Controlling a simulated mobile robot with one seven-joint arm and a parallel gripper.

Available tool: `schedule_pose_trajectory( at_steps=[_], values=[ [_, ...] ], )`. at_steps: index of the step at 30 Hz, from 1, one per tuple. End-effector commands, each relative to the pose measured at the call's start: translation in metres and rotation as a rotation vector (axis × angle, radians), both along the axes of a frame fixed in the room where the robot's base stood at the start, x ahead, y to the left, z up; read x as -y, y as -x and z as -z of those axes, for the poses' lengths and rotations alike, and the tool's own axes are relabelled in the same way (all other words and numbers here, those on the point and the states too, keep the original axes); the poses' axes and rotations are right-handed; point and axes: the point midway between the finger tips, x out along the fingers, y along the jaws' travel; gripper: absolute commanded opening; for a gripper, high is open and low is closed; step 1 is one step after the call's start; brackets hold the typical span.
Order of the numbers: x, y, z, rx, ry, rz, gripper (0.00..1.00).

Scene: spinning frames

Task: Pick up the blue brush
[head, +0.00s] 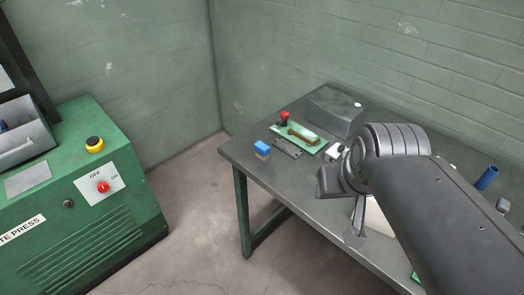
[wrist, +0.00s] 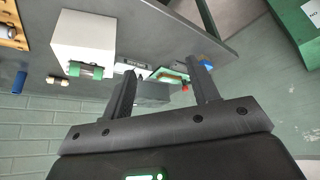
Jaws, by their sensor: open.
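The blue brush (head: 262,149), a small block with a blue top and a paler lower part, stands near the left edge of the grey table (head: 236,151). In the wrist view a small blue shape (wrist: 208,66) at the table edge, beside the right finger, appears to be the same brush. My gripper (wrist: 164,70) is open, with nothing between its two dark fingers. In the head view my arm covers most of the gripper. It is to the right of the brush and apart from it.
A green tool with a red knob (head: 285,117), a dark plate (head: 286,148) and a grey box (head: 336,110) stand close to the brush. A white box (wrist: 84,40) shows in the wrist view. A green press (head: 80,215) stands left, across open floor.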

Motion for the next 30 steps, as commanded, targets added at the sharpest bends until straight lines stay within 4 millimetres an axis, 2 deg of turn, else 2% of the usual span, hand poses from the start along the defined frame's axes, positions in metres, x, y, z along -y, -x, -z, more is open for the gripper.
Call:
schedule_pose_trajectory(
  at_steps=[8, 14, 20, 27, 30],
  values=[
    [-0.024, -0.082, -0.005, -0.047, 0.048, -0.183, 0.55],
    [-0.044, -0.143, 0.005, -0.072, 0.064, -0.321, 0.55],
    [-0.066, -0.204, 0.027, -0.089, 0.065, -0.46, 0.55],
    [-0.093, -0.272, 0.069, -0.098, 0.045, -0.614, 0.55],
    [-0.103, -0.294, 0.086, -0.096, 0.034, -0.665, 0.55]
  ],
)
